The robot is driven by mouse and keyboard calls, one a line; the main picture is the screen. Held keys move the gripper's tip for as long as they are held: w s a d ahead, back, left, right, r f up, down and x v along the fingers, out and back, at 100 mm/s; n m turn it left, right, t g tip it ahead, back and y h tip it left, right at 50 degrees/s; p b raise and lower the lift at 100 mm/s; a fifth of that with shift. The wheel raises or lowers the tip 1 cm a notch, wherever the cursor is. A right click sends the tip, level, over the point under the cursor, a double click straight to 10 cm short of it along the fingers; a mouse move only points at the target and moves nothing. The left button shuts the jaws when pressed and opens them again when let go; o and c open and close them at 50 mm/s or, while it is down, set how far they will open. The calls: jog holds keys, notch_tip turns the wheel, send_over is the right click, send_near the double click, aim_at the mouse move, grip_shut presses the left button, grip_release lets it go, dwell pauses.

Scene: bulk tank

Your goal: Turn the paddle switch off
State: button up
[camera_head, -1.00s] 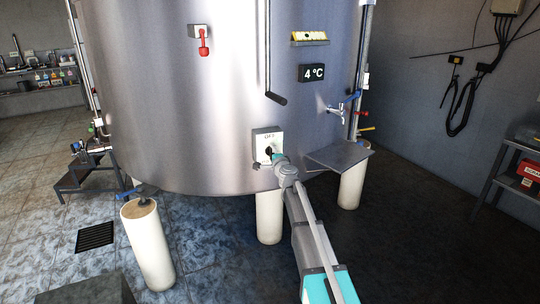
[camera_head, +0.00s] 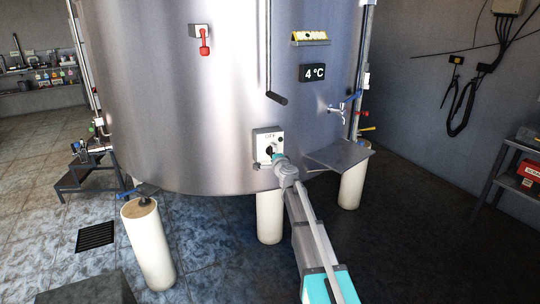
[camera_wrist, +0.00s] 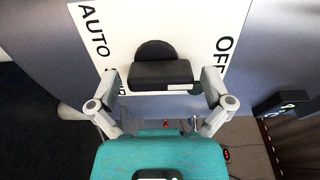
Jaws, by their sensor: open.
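The paddle switch is a black knob (camera_wrist: 160,70) on a white plate (camera_wrist: 195,22) lettered "AUTO" and "OFF" in the wrist view. In the head view the white switch plate (camera_head: 276,135) is on the front of the steel tank, with the knob partly hidden by my arm's end. My gripper (camera_wrist: 165,82) is open, one finger on each side of the black paddle. Small gaps seem to show between fingers and paddle; contact cannot be told. The paddle lies across the wrist picture, its flat face towards my palm.
The steel tank (camera_head: 180,100) fills the middle.

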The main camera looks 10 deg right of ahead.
jog(key=shift+s, duration=0.15)
jog(key=s+d, duration=0.1)
jog(key=s, duration=1)
jog(key=shift+s+d, duration=0.3)
jog(key=shift+s, duration=0.05)
jog(key=s+a+f+n+g+y, duration=0.4)
jog(key=s+a+f+n+g, duration=0.55)
jog(key=s+n, duration=0.4)
jog(key=s+d+f+n+g+h, duration=0.1)
jog(key=s+d+f+g+h, duration=0.25)
jog(key=s, duration=0.65)
jog(key=s+d+f+n+g+h, duration=0.25)
jog(key=s+d+f+g, duration=0.2)
jog(key=s, duration=0.55)
notch_tip(320, 180, up, 21)
jog(key=p, duration=2.2)
jog(key=shift+w+a+m+h, duration=0.3)
jog(key=shift+w+a, duration=0.1)
